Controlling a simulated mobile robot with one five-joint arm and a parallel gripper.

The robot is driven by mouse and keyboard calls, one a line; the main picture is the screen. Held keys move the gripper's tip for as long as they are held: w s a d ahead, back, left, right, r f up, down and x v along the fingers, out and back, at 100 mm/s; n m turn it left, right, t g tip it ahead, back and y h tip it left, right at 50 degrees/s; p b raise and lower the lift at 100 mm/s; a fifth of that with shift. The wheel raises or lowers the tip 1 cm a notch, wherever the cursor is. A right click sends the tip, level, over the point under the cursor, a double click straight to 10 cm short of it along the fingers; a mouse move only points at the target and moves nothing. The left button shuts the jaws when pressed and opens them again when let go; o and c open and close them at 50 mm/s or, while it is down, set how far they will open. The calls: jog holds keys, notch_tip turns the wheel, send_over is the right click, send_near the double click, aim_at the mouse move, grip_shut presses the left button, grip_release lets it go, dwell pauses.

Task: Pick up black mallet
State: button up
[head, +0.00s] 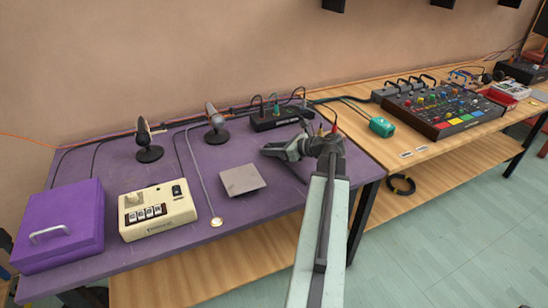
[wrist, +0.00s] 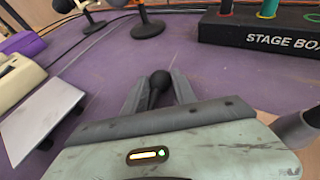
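The black mallet (wrist: 160,80) shows in the wrist view as a round black head with a short dark handle running back toward my gripper. It lies over the purple tabletop (wrist: 110,70). My gripper (wrist: 158,88) is open, with one finger on each side of the mallet. The fingers look slightly apart from it; the rear of the handle is hidden by the gripper body. In the head view my gripper (head: 270,150) is low over the right part of the purple table (head: 180,158), and I cannot make out the mallet there.
A grey square pad (head: 242,180) and a cream box (head: 157,211) stand left of my gripper. Two microphones (head: 148,142) (head: 215,125) stand behind. A black stage box (head: 280,118) is beyond the gripper. A purple case (head: 60,225) sits far left; a mixer (head: 445,108) stands on the wooden table.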

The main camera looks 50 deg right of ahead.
grip_shut()
jog(key=shift+r, duration=0.15)
notch_tip(320, 180, up, 10)
jog(key=p, duration=1)
